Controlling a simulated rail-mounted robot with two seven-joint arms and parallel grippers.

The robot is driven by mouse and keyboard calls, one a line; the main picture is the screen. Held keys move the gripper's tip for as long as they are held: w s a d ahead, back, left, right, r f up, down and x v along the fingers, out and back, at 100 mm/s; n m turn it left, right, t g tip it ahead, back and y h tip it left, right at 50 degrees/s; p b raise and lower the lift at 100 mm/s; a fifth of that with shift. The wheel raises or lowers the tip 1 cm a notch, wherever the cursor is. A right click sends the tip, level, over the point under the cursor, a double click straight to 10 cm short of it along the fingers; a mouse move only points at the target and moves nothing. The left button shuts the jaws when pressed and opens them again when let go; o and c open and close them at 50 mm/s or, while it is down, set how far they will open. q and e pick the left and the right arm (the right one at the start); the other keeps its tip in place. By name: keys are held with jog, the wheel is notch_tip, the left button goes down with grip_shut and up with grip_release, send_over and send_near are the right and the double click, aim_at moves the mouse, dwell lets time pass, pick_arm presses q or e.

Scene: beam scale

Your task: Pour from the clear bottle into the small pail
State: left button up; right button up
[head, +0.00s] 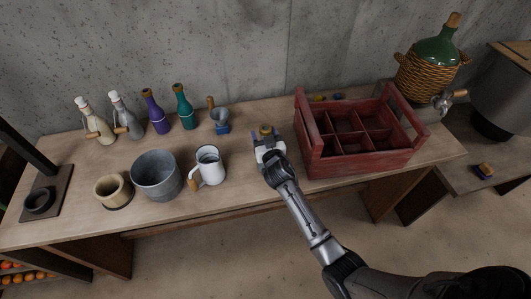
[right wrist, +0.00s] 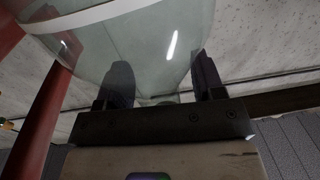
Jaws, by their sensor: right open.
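The clear bottle (right wrist: 140,48) fills the upper part of the right wrist view as pale see-through glass. In the head view only a cork-coloured top (head: 266,130) shows beyond my right gripper, and most of the bottle is hidden. My right gripper (head: 268,146) is open, and its fingers (right wrist: 160,78) stand on either side of the glass; contact cannot be told. The small pail, which I take to be the grey metal bucket (head: 156,177), stands upright on the table, left of a white mug. My left gripper is not in view.
The white mug (head: 209,167) stands between pail and gripper. A wooden pot (head: 112,190) is left of the pail. Several bottles, including a purple one (head: 155,113), line the back. A red divided crate (head: 360,161) stands close right of the gripper.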

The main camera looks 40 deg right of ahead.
jog(key=shift+c, duration=0.4)
grip_shut()
jog(key=shift+r, duration=0.1)
